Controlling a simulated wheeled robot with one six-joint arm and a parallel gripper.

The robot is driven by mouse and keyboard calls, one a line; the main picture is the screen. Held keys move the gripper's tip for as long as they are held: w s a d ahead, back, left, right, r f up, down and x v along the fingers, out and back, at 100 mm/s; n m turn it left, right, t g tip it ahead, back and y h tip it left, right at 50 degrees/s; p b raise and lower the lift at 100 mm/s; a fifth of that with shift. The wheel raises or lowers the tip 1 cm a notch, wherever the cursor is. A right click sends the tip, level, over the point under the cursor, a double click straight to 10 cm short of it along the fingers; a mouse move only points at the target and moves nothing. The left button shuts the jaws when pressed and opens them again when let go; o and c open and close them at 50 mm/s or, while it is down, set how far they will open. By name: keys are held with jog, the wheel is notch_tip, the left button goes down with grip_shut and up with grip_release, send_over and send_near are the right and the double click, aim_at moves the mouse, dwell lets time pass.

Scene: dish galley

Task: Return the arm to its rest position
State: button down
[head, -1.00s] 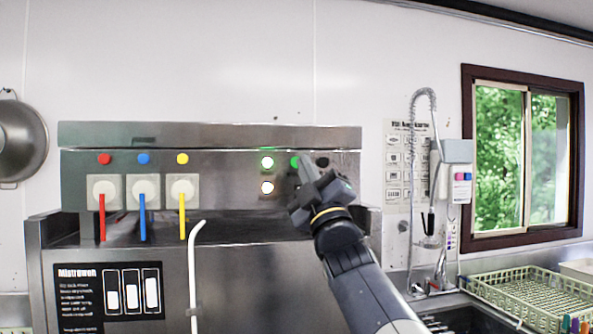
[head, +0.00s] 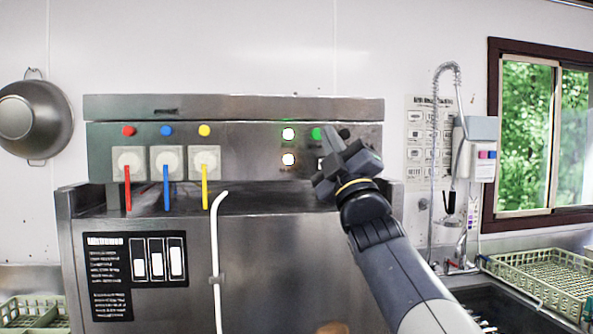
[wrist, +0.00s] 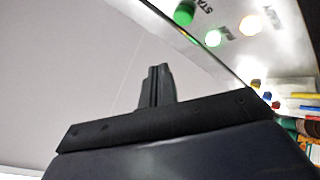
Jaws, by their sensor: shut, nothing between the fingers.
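My gripper (head: 331,133) is in front of the right part of the steel machine's control panel (head: 240,150) in the head view. Its fingers are shut, empty and point up, between a green button (head: 316,133) and a dark button. The gripper body hides part of the panel. In the wrist view the closed fingers (wrist: 156,84) stand against the pale wall, with the panel's green button (wrist: 184,12) and lit lamps at upper right. I cannot tell whether the fingertips touch the panel. My arm reaches up from the lower right.
Red, blue and yellow levers (head: 204,186) stick out at the panel's left. A white hose (head: 216,260) runs down the machine front. A spray hose (head: 436,150), a sink (head: 500,308) and a green rack (head: 545,278) are at right. A metal pan (head: 35,118) hangs at left.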

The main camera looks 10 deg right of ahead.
jog(key=s+p, duration=0.1)
jog(key=s, duration=0.3)
dwell(0.8)
jog(key=shift+p, duration=0.3)
jog(key=w, duration=0.5)
jog(key=shift+w+f, duration=0.25)
jog(key=shift+w, duration=0.15)
jog(key=shift+b, duration=0.7)
